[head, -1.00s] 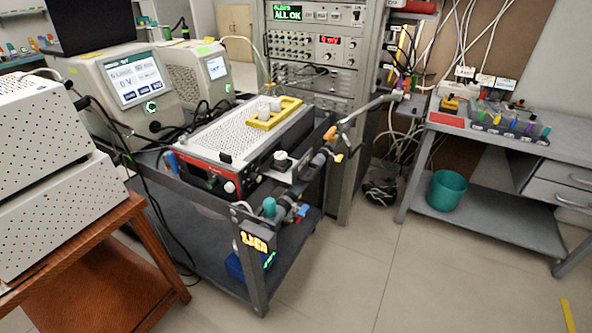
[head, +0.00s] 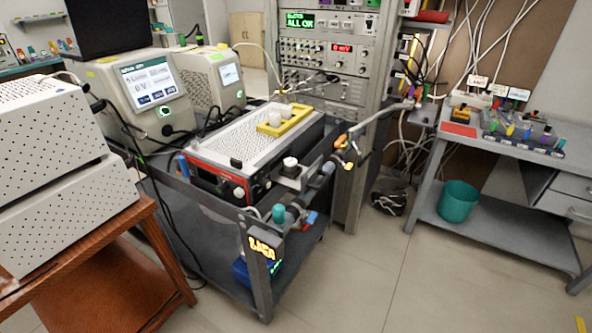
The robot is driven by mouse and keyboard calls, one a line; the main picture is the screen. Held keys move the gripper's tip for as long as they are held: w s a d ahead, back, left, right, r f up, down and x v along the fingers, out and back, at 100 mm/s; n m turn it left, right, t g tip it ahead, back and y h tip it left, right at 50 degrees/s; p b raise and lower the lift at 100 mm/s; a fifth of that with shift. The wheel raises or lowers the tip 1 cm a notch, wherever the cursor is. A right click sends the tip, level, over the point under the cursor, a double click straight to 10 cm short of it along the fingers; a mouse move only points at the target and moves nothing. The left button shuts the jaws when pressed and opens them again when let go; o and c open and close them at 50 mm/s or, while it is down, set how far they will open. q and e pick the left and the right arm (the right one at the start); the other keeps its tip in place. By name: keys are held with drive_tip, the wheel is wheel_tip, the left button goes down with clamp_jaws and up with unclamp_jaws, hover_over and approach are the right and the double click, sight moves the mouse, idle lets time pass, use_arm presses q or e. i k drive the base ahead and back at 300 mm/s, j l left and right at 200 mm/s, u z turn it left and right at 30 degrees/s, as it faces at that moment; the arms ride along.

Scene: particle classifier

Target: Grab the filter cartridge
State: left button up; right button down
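Small white cylindrical pieces, possibly filter cartridges, stand in a yellow holder (head: 270,130) on top of a perforated instrument (head: 232,143). One white piece (head: 275,118) is at the holder's near left and another (head: 299,110) is behind it to the right. A separate white-capped part (head: 290,162) sits on a bracket at the instrument's right front. I cannot tell for certain which piece is the filter cartridge. Neither of my grippers is clearly in view.
The instrument stands on a dark grey cart (head: 262,293). A wooden table (head: 100,240) with white perforated boxes is at the left. A grey bench (head: 500,150) and teal bin (head: 457,201) are at the right. The floor (head: 400,270) between is clear.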

sight(290, 164)
drive_tip(key=i+l+u, duration=0.4)
drive_tip(key=l, duration=0.15)
drive_tip(key=i+l+u, duration=0.3)
drive_tip(key=l+u, duration=0.15)
drive_tip(key=l, duration=0.2)
drive_tip(key=i+l+u, duration=0.2)
drive_tip(key=l, duration=0.15)
drive_tip(key=k, duration=0.1)
